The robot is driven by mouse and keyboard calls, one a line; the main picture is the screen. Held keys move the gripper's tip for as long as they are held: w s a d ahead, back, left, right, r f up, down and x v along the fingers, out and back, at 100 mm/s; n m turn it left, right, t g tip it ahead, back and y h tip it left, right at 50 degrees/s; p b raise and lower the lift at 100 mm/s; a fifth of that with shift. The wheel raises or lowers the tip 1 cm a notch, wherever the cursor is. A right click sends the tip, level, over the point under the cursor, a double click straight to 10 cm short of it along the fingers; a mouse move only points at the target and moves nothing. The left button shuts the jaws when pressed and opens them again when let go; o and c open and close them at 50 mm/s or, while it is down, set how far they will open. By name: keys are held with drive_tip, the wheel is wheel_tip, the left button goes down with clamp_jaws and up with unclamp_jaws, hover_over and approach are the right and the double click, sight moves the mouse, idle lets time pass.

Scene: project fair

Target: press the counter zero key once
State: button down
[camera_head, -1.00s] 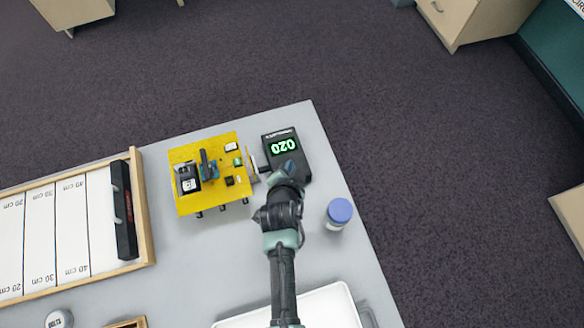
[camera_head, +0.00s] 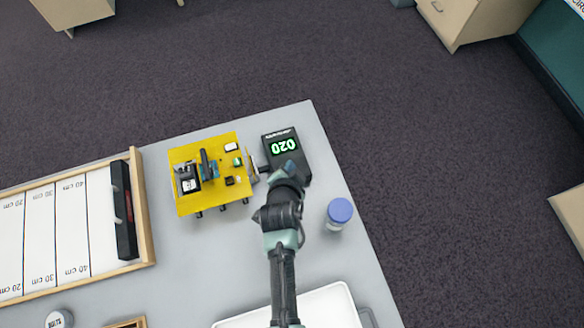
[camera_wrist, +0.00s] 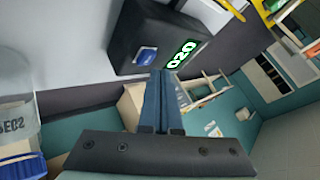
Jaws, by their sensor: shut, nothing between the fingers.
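The counter (camera_head: 287,150) is a black box near the table's right edge, with a green lit display that reads 020. It also shows in the wrist view (camera_wrist: 158,22), where a blue key (camera_wrist: 146,57) sits beside the display (camera_wrist: 181,54). My gripper (camera_wrist: 159,75) is shut and empty, its blue fingers together just below the key in the wrist picture. I cannot tell whether the fingertips touch the key. In the head view my gripper (camera_head: 291,168) covers the lower part of the counter, and the key is hidden there.
A yellow board (camera_head: 188,152) with small parts stands left of the counter. A blue-lidded jar (camera_head: 340,211) stands to the right of my arm. A white tray (camera_head: 335,308) lies at the table's front. A wood-framed measuring board (camera_head: 146,205) is on the left.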

drive_tip(key=shift+f+b, duration=0.4)
drive_tip(key=shift+f, duration=0.05)
drive_tip(key=shift+f+b, duration=0.35)
idle(0.6)
idle(0.4)
drive_tip(key=shift+r+p, duration=0.7)
drive_tip(key=shift+r, duration=0.1)
drive_tip(key=shift+r+p, duration=2.15)
drive_tip(key=shift+r, duration=0.35)
